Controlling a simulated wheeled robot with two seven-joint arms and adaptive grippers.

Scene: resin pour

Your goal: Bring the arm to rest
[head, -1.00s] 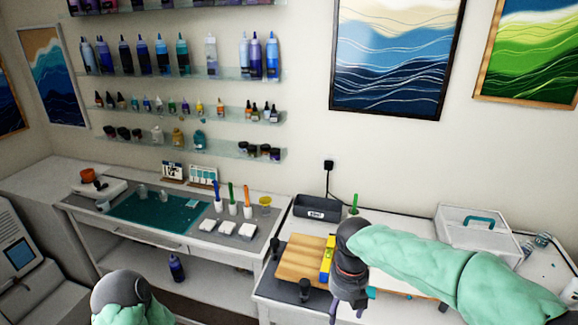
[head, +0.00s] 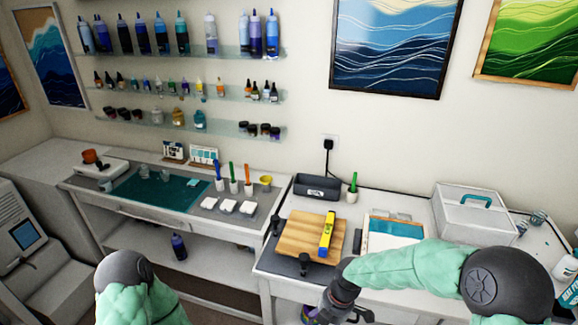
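My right arm comes in from the right in its green sleeve. Its dark wrist and gripper (head: 336,304) are at the bottom edge, in front of the right table. The fingers are partly cut off, so I cannot tell whether they are open or shut. A small purple thing (head: 309,315) shows beside the gripper; I cannot tell whether it is held. Only the bent part of my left arm shows at the lower left; the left gripper is out of view.
A wooden board (head: 298,236) with a yellow level (head: 327,234) lies on the right table (head: 273,262), amid dark clamp-like pieces. Behind are a dark bin (head: 318,187) and a green-handled brush (head: 353,186). A white toolbox (head: 474,213) stands to the right.

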